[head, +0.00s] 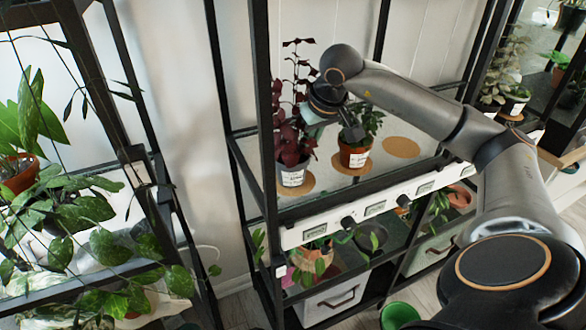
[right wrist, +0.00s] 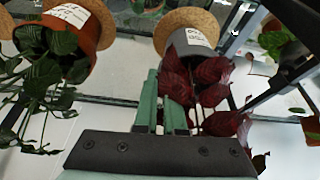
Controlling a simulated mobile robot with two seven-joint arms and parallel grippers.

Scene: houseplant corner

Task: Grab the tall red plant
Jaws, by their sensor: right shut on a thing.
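The tall red plant (head: 287,137) has dark red leaves and stands upright in a grey-white labelled pot (head: 293,177) on a round cork mat on the glass shelf. In the right wrist view its pot (right wrist: 192,42) appears upside down, with red leaves (right wrist: 215,85) beside and behind my fingers. My right gripper (right wrist: 165,78) is shut on the red plant, close to the pot's rim. The exact contact is hidden by the leaves. In the head view the right gripper (head: 312,117) is at the plant's right side, its fingertips partly hidden. My left gripper is not in view.
A green plant in a terracotta pot (head: 354,157) stands close to the right on its own cork mat. An empty cork mat (head: 401,147) lies farther right. Black shelf posts (head: 262,110) stand left of the plant. More plants fill the left rack and lower shelf.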

